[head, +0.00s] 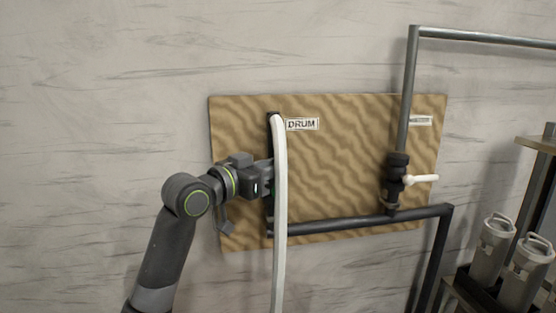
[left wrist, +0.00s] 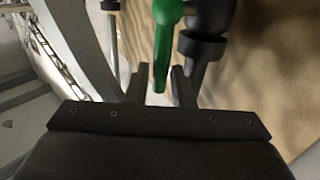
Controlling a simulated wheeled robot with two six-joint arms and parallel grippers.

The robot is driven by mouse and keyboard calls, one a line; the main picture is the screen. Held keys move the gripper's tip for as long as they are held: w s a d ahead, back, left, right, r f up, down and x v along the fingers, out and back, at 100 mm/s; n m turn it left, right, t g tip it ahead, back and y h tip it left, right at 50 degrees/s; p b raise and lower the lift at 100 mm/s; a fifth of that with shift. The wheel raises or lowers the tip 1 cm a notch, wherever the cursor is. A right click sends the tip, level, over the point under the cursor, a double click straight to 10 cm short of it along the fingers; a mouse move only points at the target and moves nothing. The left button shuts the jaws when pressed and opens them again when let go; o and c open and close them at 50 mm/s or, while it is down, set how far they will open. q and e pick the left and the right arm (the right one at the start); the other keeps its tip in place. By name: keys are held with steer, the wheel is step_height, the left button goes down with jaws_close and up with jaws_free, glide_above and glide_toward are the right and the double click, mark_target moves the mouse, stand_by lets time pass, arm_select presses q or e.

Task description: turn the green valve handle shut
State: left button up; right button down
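The green valve handle (left wrist: 163,45) shows in the left wrist view as a tapered lever beside a dark pipe fitting (left wrist: 205,45). In the head view only a sliver of green shows behind the white hose, beside my gripper. My left gripper (left wrist: 163,88) is at the handle, its two fingers spread on either side of the lever's narrow end. A small gap seems to show on each side, so it looks open. In the head view the fingertips are partly hidden by the hose. My right gripper is in neither view.
A white hose (head: 280,210) hangs in front of the board (head: 340,150), beside the DRUM label (head: 303,124). A second valve with a white lever (head: 422,179) sits on the right pipe. A dark pipe (head: 340,225) runs low across. Grey canisters (head: 492,250) stand at the lower right.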

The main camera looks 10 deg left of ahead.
arm_select(q)
steer(key=shift+x, duration=1)
jaws_close()
